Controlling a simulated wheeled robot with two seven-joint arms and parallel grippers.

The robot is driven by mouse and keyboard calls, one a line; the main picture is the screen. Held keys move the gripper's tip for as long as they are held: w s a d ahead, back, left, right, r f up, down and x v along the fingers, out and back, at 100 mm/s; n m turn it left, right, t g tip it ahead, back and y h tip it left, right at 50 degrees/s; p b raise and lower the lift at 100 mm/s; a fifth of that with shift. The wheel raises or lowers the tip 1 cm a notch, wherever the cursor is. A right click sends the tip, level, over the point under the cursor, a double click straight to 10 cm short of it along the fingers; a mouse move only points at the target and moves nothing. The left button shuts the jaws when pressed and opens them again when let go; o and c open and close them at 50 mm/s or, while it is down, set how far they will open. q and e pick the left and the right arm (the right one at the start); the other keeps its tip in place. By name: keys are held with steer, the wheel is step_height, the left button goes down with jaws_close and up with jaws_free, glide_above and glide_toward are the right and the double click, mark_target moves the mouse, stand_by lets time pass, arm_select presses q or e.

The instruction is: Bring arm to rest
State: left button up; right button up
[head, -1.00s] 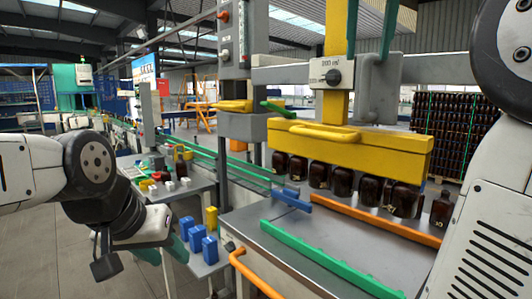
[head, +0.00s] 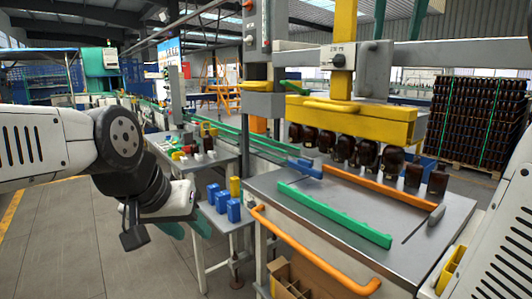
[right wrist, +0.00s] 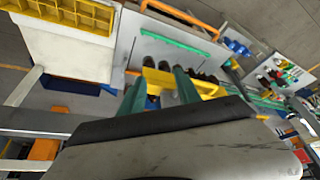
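My left gripper (head: 187,227) hangs at the end of the left arm, in front of the small side table. Its green fingers are apart with nothing seen between them. My right arm shows at the right edge of the head view; its gripper is out of that view. In the right wrist view my right gripper (right wrist: 161,80) has its two green fingers apart and empty, with the machine in the background. Amber bottles (head: 345,150) stand in a row under the yellow bar (head: 350,121) of the machine, clear of both grippers.
The grey worktable (head: 330,205) carries a green rail (head: 333,214) and orange rails. A side table (head: 222,217) holds blue blocks (head: 233,210) and a yellow one. An open cardboard box (head: 290,280) is below. Stacked bottles (head: 478,120) stand behind right. Floor at left is clear.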

steer(key=s+a+f+n+y, duration=0.1)
steer(key=a+f, duration=0.1)
steer(key=f, duration=1)
steer(key=s+a+f+n+t+y, duration=0.1)
steer(key=a+f, duration=0.1)
steer(key=f, duration=1)
steer(key=s+a+f+n+y, duration=0.1)
steer(key=a+f+n, duration=0.1)
steer(key=f, duration=1)
steer(key=shift+a+t+y, duration=0.3)
steer(key=shift+a+t, duration=0.1)
